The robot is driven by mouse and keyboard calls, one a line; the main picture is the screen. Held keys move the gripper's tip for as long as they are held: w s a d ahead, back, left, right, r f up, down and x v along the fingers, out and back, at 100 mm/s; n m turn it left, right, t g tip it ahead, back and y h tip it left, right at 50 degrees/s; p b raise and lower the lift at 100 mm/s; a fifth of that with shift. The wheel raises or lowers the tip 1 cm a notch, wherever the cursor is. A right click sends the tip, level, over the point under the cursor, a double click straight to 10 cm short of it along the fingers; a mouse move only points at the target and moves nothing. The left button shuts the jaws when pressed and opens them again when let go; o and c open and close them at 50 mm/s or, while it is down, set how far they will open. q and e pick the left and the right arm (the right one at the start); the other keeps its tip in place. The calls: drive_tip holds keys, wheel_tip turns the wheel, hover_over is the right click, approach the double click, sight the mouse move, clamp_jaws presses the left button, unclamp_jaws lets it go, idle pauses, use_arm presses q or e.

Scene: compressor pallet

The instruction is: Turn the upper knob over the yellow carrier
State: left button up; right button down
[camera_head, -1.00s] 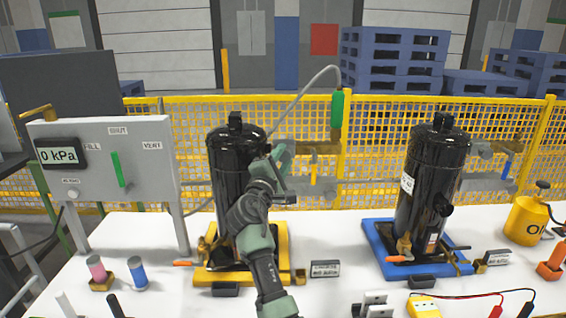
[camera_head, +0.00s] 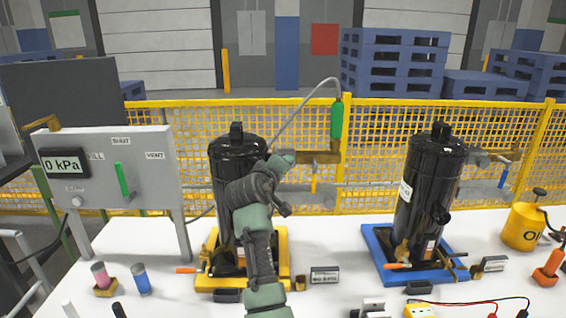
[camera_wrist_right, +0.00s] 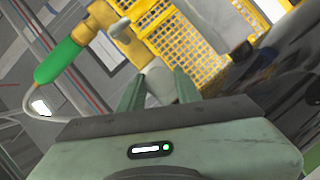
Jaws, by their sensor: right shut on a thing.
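The yellow carrier (camera_head: 284,250) stands on the white table with a black compressor tank (camera_head: 232,152) upright on it. Behind the tank's right side, a brass valve body (camera_head: 322,157) sits level with the tank's upper part. My right gripper (camera_head: 291,157) reaches in front of the tank to the left end of this valve. In the right wrist view its two fingers (camera_wrist_right: 160,90) are closed on a grey rounded piece, apparently the upper knob (camera_wrist_right: 160,78), partly hidden by the fingers. My left gripper is not in view.
A grey gauge panel (camera_head: 105,168) reading 0 kPa stands at left. A second tank (camera_head: 432,185) on a blue carrier (camera_head: 373,240) stands at right. A yellow mesh fence (camera_head: 390,115) runs behind.

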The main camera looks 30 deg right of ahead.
drive_tip(key=shift+s+d+m+t+y+p, duration=0.1)
drive_tip(key=shift+m+t+y+p, duration=0.25)
drive_tip(key=shift+m+y+p, duration=1.25)
drive_tip(key=shift+s+m+t+y+p, duration=0.1)
drive_tip(key=shift+m+t+y+p, duration=0.25)
drive_tip(key=shift+m+y+p, duration=1.25)
drive_tip(key=shift+f+m+h+p, duration=0.1)
drive_tip(key=shift+m+h+p, duration=0.6)
drive_tip(key=shift+m, duration=0.1)
drive_tip(key=c, duration=1)
unclamp_jaws()
drive_tip(key=shift+w, duration=0.1)
